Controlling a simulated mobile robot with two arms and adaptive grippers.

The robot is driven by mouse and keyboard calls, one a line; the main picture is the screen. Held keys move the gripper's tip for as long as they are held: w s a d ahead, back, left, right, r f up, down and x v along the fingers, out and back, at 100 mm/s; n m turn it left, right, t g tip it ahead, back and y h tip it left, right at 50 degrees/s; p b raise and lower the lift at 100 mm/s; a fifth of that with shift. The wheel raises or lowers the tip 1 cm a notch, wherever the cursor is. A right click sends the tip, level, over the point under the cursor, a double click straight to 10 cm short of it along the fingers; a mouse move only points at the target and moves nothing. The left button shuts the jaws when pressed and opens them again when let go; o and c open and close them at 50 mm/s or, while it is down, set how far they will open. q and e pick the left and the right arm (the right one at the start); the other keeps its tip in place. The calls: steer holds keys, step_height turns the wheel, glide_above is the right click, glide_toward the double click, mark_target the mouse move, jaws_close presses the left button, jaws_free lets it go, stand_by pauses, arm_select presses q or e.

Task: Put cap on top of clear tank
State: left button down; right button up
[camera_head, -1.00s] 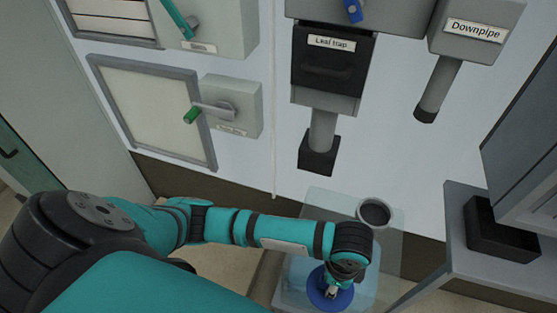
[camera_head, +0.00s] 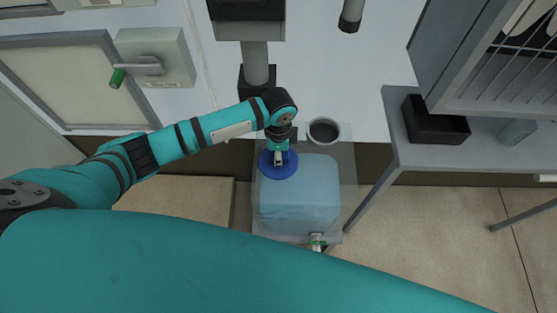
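The clear tank (camera_head: 318,205) stands below the wall in the middle of the view, a see-through box with pale blue liquid inside. A round opening with a grey rim and dark inside (camera_head: 323,131) shows at its back edge. The blue round cap (camera_head: 270,171) is over the tank's back left part, left of and nearer than that opening. My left gripper (camera_head: 278,160) points down at the cap's middle and appears shut on it. Whether the cap touches the tank cannot be told. My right gripper is not in view.
A grey bench (camera_head: 460,160) with a black bin (camera_head: 436,122) stands to the right. A wall pipe with a dark end (camera_head: 257,77) hangs just behind my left gripper. A small tap (camera_head: 317,242) sticks out at the tank's front. Floor is open at right.

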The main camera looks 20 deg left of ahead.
arm_select(q)
steer(key=shift+s+f, duration=0.2)
steer(key=shift+f, duration=1.6)
steer(key=c, duration=1.1)
jaws_free()
step_height(320, 180, up, 12)
steer(key=shift+r, duration=0.2)
